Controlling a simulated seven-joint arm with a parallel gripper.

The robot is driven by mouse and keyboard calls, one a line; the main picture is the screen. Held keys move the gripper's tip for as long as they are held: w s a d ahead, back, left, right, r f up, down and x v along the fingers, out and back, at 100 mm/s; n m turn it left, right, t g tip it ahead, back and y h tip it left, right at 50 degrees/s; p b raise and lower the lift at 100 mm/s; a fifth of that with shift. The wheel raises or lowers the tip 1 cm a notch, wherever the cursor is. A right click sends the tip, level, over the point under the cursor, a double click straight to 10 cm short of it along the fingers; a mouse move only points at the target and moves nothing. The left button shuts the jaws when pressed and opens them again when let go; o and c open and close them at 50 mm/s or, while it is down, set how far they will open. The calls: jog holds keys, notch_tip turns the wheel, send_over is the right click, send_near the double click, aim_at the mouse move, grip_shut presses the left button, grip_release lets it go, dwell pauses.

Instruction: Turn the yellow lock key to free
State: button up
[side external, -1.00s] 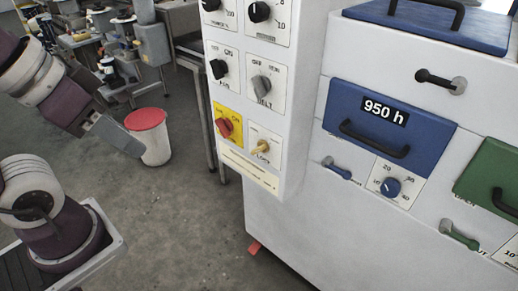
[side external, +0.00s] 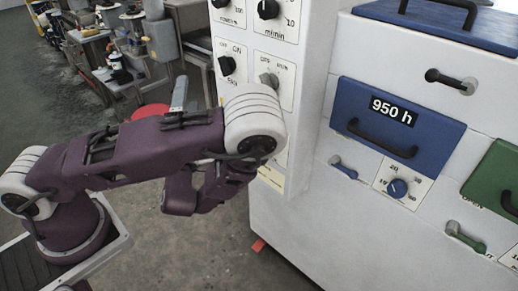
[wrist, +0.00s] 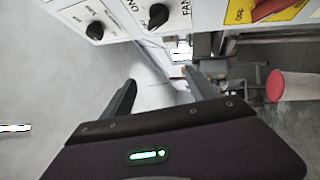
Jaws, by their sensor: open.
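The yellow lock key cannot be seen now; in the side view my arm covers the lower part of the control panel (side external: 312,150) where it sat. The wrist view shows only part of the panel's knobs along its top edge, and no lock key. My gripper (wrist: 161,80) is open and empty in the wrist view, its two dark fingers apart. It is clear of the panel, and its fingers point below the knobs. In the side view I cannot make out the fingertips.
A red rotary switch (wrist: 268,10) on a yellow plate and a black fan knob (wrist: 158,15) are at the wrist view's top. A red-topped bin (wrist: 290,86) stands at right. The white machine (side external: 290,225) has a blue drawer (side external: 395,125) and projecting handles.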

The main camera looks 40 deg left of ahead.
jog(key=w+d+f+m+t+h, duration=0.25)
jog(key=d+f+m+h, duration=0.35)
jog(key=f+m+h, duration=0.3)
jog(key=w+d+f+m+t+h, duration=0.1)
jog(key=w+d+f+m+h, duration=0.2)
jog(key=d+f+m+h, duration=0.6)
jog(key=w+a+r+m+y, duration=0.1)
jog(key=w+a+r+y, duration=0.1)
jog(key=w, duration=0.4)
jog(key=shift+a+r+m, duration=0.3)
jog(key=shift+a, duration=0.5)
jog(key=shift+c, duration=0.2)
jog(key=c, duration=1.3)
jog(key=shift+c, duration=0.2)
